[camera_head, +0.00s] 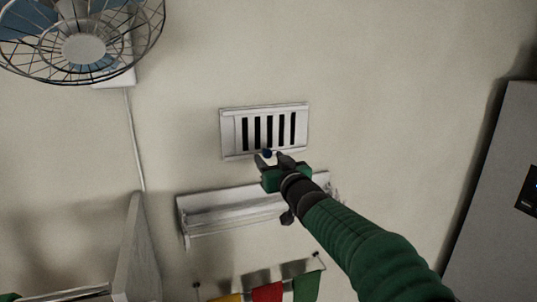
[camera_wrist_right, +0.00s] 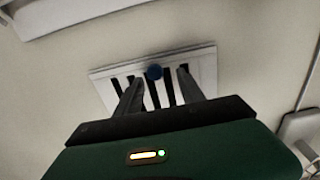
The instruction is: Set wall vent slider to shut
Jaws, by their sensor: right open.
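The white wall vent (camera_head: 228,132) is on the wall near the middle of the head view, with several dark slots showing between its bars. It also shows in the right wrist view (camera_wrist_right: 205,68). A small blue knob (camera_head: 267,153) sits at the vent's lower edge; in the wrist view the knob (camera_wrist_right: 154,72) lies between the two fingers. My right gripper (camera_head: 271,159) is open at the vent's lower edge, with its fingers either side of the knob. Whether a finger touches the knob cannot be told. My left gripper is not in view.
A white wall shelf (camera_head: 230,207) is just below the vent, close under my right gripper. Coloured cloths (camera_head: 267,291) hang on a rail below it. A wire fan (camera_head: 84,48) is at the upper left. A grey cabinet (camera_head: 497,190) stands at the right.

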